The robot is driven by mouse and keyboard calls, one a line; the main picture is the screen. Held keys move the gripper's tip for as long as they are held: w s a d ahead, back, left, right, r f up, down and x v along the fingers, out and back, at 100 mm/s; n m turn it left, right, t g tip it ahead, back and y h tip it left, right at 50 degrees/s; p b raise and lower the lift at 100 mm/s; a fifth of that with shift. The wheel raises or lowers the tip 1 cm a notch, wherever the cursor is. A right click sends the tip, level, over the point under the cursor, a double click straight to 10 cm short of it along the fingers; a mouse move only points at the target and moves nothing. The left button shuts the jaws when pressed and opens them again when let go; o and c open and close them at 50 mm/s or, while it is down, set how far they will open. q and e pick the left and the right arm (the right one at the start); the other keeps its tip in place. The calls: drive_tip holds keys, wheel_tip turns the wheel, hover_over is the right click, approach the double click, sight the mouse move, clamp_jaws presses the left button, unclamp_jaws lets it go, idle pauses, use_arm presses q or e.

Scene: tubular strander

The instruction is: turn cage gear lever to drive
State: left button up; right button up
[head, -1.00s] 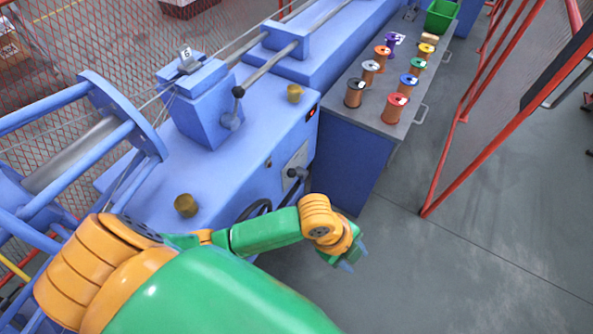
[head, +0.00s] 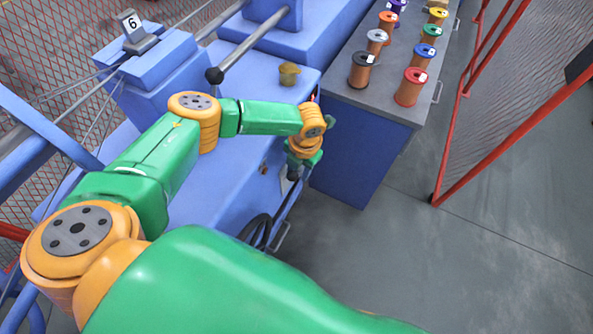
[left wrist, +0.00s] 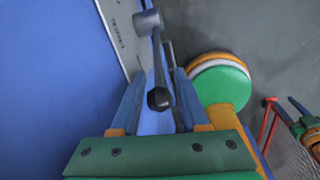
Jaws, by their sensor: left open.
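A dark lever with a grey hub and a round black knob (left wrist: 159,98) stands out from the blue machine's front, beside a pale label plate (left wrist: 116,38). In the left wrist view it lies between the two fingers of my open left gripper (left wrist: 158,104), with a gap visible on either side. In the head view my left gripper (head: 298,165) hangs at the machine's front face, where the hand hides most of the lever. My right gripper does not show.
A black handwheel (head: 256,231) sits on the machine front, near the gripper. A ball-knobbed lever (head: 214,76) and a brass cap (head: 289,74) stand on top. A blue cabinet (head: 359,150) with wire spools is to the right. Open floor (head: 400,250) lies in front.

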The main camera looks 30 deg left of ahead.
use_arm(q)
drive_tip(key=f, duration=0.2)
drive_tip(key=shift+w+a+f, duration=0.3)
drive_tip(key=shift+a, duration=0.05)
drive_tip(key=shift+s+d+r, duration=0.1)
drive_tip(key=shift+s+r, duration=0.05)
drive_tip(key=shift+c, duration=0.6)
clamp_jaws()
